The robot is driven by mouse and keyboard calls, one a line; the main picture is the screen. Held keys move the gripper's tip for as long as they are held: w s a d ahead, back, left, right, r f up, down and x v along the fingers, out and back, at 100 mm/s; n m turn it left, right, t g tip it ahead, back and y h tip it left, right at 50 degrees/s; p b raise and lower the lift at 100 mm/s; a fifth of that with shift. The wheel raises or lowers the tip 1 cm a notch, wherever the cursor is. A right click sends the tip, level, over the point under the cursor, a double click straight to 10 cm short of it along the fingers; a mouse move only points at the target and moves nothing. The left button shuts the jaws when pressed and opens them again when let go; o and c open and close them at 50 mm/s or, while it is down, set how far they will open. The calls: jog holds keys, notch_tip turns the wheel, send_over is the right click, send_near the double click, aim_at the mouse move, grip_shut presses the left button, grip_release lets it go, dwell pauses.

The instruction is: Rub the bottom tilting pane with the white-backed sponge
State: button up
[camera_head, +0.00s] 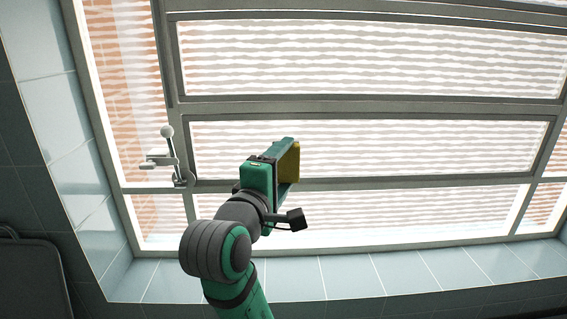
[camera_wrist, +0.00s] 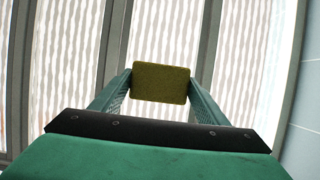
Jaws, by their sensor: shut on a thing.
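My gripper (camera_head: 283,165) is raised in front of the window and shut on the sponge (camera_head: 292,163). The sponge's yellow side shows at the fingertips in the head view. In the wrist view the olive-yellow sponge (camera_wrist: 161,83) sits between the two teal fingers; no white backing shows. The bottom tilting pane (camera_head: 420,147) is the lower grey-framed pane, with wavy white streaks across it. The sponge overlaps its left-middle part in the head view. I cannot tell whether the sponge touches the glass.
A lever handle (camera_head: 170,157) stands out at the pane's left edge. Another framed pane (camera_head: 370,57) is above, and a glazed strip (camera_head: 400,212) below. A tiled sill (camera_head: 400,267) runs underneath, and a tiled side wall (camera_head: 50,110) stands left.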

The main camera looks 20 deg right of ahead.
jog(key=shift+s, duration=0.2)
jog(key=shift+s+a, duration=0.25)
jog(key=shift+s, duration=0.45)
jog(key=shift+s+a, duration=0.2)
jog(key=shift+s, duration=0.45)
